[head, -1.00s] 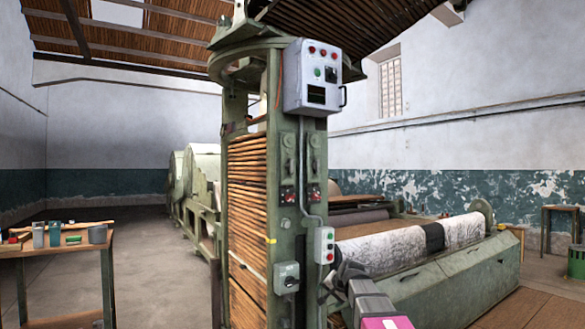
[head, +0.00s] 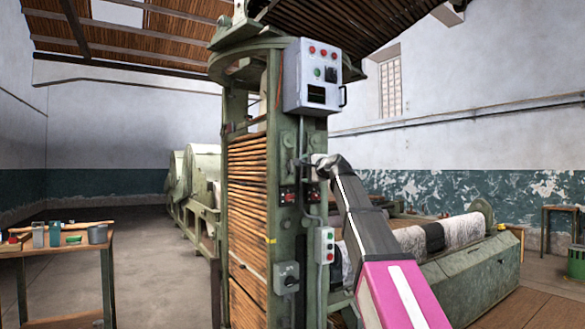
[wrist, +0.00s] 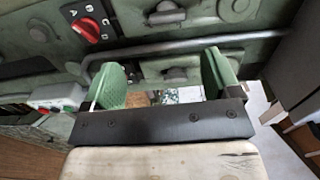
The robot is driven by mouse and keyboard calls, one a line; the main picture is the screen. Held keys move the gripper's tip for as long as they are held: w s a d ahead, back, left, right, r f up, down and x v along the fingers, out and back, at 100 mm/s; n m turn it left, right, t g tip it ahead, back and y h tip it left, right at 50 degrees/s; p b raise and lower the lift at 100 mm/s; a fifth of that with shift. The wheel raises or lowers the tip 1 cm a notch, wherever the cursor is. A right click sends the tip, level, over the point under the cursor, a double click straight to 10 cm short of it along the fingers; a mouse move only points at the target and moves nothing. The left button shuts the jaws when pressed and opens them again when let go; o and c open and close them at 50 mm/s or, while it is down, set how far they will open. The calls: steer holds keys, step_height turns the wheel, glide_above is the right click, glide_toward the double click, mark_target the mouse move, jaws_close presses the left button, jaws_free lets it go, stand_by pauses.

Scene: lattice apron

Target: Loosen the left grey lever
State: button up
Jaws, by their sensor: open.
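The left grey lever (head: 288,141) is a small fitting high on the front of the green post, below the control box. It also shows at the top of the wrist view (wrist: 165,14), on a green plate beyond the grey conduit. My gripper (head: 312,161) is at the post, over its right side. In the wrist view my gripper (wrist: 163,78) has its green fingers apart with nothing held. A second grey lever (wrist: 175,74) shows between the fingers, on the near side of the conduit. I cannot tell whether the fingers touch anything. My arm hides the post's right edge in the head view.
The grey conduit (wrist: 170,47) runs between the two levers. A red rotary switch (wrist: 88,28) sits near the left lever. A control box (head: 311,77) hangs above, and a small button box (head: 325,245) below. The floor (head: 165,270) left of the post is clear.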

mark_target(292, 166)
steer(key=x, duration=0.7)
steer(key=r+x, duration=0.1)
steer(key=x, duration=0.2)
steer(key=shift+w+a, duration=0.25)
steer(key=shift+a, duration=0.05)
steer(key=shift+c, duration=0.3)
steer(key=c, duration=0.9)
